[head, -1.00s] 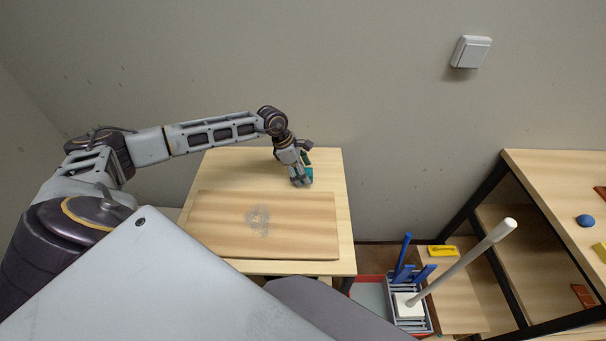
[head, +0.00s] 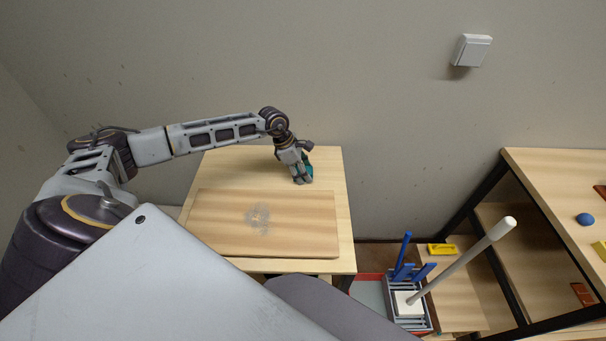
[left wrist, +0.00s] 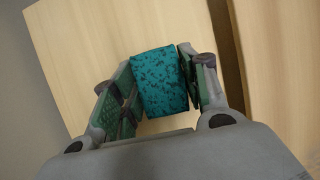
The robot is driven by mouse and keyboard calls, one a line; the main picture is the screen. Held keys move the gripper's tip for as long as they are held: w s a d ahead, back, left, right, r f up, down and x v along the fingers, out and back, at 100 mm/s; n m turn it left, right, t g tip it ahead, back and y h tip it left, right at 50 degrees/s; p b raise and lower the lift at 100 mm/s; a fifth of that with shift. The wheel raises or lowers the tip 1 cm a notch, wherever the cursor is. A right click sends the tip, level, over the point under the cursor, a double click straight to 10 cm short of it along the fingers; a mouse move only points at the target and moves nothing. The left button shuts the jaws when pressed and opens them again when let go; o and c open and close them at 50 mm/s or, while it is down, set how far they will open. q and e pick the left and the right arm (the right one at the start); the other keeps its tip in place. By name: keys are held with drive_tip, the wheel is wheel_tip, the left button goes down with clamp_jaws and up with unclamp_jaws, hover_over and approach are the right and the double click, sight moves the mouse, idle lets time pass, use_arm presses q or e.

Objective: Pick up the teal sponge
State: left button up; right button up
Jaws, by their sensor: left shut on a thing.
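The teal sponge (left wrist: 160,80) with dark speckles sits between the two fingers of my left gripper (left wrist: 158,88) in the left wrist view. The right finger lies against it; the left finger is close along its other side. In the head view my left gripper (head: 301,179) is at the back right of the small wooden table (head: 232,165), shut on the sponge. Only a sliver of the sponge (head: 309,160) shows there, mostly hidden behind the gripper. Whether it is clear of the tabletop I cannot tell. My right gripper is not in view.
A wooden board (head: 300,225) with a pale smudge (head: 258,218) lies on the table in front of the gripper. A crate (head: 411,318) with blue and white tools stands right of the table. A shelf unit (head: 545,180) is farther right. A wall is behind.

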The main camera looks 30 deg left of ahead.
use_arm(q)
drive_tip(key=shift+r, duration=0.15)
drive_tip(key=shift+r, duration=0.6)
wheel_tip(320, 180, up, 7)
drive_tip(key=shift+f+b, duration=0.1)
drive_tip(key=shift+b, duration=0.65)
drive_tip(key=shift+r, duration=0.85)
